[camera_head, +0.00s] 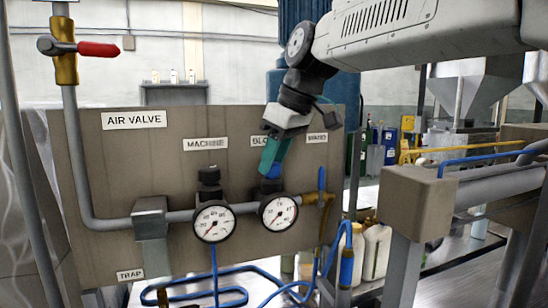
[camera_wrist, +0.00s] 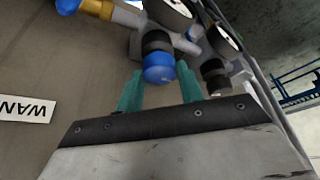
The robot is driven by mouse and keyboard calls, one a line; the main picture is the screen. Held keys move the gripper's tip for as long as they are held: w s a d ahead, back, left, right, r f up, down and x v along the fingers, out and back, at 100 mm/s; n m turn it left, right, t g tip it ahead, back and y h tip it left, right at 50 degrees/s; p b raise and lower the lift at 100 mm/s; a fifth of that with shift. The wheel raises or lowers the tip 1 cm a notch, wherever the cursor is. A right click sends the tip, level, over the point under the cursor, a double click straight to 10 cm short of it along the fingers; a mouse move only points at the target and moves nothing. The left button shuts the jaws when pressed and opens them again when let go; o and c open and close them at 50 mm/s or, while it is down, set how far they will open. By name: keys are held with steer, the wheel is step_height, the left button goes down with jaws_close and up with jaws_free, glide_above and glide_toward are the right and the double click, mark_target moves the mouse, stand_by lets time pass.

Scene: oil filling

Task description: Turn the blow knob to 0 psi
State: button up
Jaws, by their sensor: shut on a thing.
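The blow knob (camera_head: 270,172) is a small blue-capped regulator knob on the panel, under the label that starts "BLO", which my arm partly covers. Its gauge (camera_head: 278,212) sits just below; the needle is too small to read surely. My gripper (camera_head: 272,163) comes down from above with teal fingers. In the wrist view, the blue cap of the blow knob (camera_wrist: 158,69) lies between the two fingertips of my gripper (camera_wrist: 160,85). My gripper is shut on this knob. In the head view the fingers hide its upper part.
The black machine knob (camera_head: 209,178) and its gauge (camera_head: 214,222) stand close on the left. A pipe with a red-handled air valve (camera_head: 97,49) is at far left. Blue hoses (camera_head: 230,292) hang below. A grey frame with a brown block (camera_head: 420,200) stands at right.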

steer(key=shift+n+g, duration=0.3)
steer(key=shift+n, duration=0.6)
steer(key=o, duration=1)
steer(key=v, duration=0.8)
steer(key=shift+w+d, duration=0.1)
